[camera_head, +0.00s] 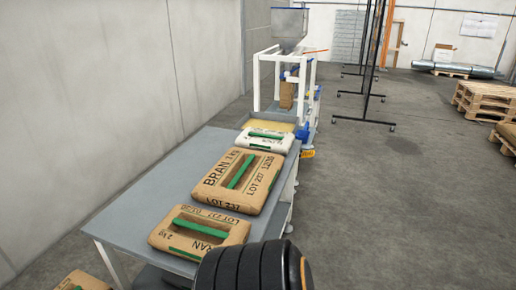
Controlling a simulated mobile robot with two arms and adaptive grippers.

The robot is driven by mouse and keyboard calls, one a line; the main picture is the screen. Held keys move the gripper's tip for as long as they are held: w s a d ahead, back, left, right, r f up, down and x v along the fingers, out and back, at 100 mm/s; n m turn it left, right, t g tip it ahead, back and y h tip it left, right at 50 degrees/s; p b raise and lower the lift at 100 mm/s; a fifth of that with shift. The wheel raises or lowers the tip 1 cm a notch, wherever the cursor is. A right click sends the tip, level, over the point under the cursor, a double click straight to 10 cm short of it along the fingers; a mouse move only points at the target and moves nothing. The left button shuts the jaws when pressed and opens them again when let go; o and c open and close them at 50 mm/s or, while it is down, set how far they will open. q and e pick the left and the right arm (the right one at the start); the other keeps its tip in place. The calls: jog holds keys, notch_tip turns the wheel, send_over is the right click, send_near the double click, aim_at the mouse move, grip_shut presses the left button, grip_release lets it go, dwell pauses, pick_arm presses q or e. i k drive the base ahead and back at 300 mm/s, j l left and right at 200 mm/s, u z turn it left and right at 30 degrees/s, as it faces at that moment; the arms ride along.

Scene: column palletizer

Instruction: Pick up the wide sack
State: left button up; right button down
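Three sacks lie flat in a row on a grey table (135,212). The middle brown sack (215,187), marked BRAN with a green stripe, looks the widest, so I take it as the wide sack. A smaller brown sack (170,236) with green stripes lies nearer, at the table's front. A white sack (281,147) with green stripes lies behind the middle one. Neither of my grippers shows. A black ribbed part with an orange edge at the bottom, probably of my own arm, covers the table's near right corner.
A filling machine with a metal hopper (289,25) and white frame stands behind the table. Part of another brown sack (82,282) shows low at bottom left. A wall runs along the left. Wooden pallets (485,100) stand far right. The floor right of the table is clear.

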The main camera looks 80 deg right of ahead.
aim_at(242, 182)
jog(key=z, duration=2.65)
jog(key=i+l+z, duration=0.35)
jog(key=i+z, duration=0.15)
jog(key=i+l+z, duration=0.2)
jog(key=i, duration=0.55)
jog(key=i+l+z, duration=0.2)
jog(key=i, duration=0.55)
jog(key=i+u, duration=0.25)
jog(key=u, duration=0.15)
jog(key=i+l+u, duration=0.15)
jog(key=u, duration=0.2)
jog(key=i+l+u, duration=0.2)
jog(key=u, duration=0.2)
jog(key=i+l+u, duration=0.25)
jog(key=u, duration=0.15)
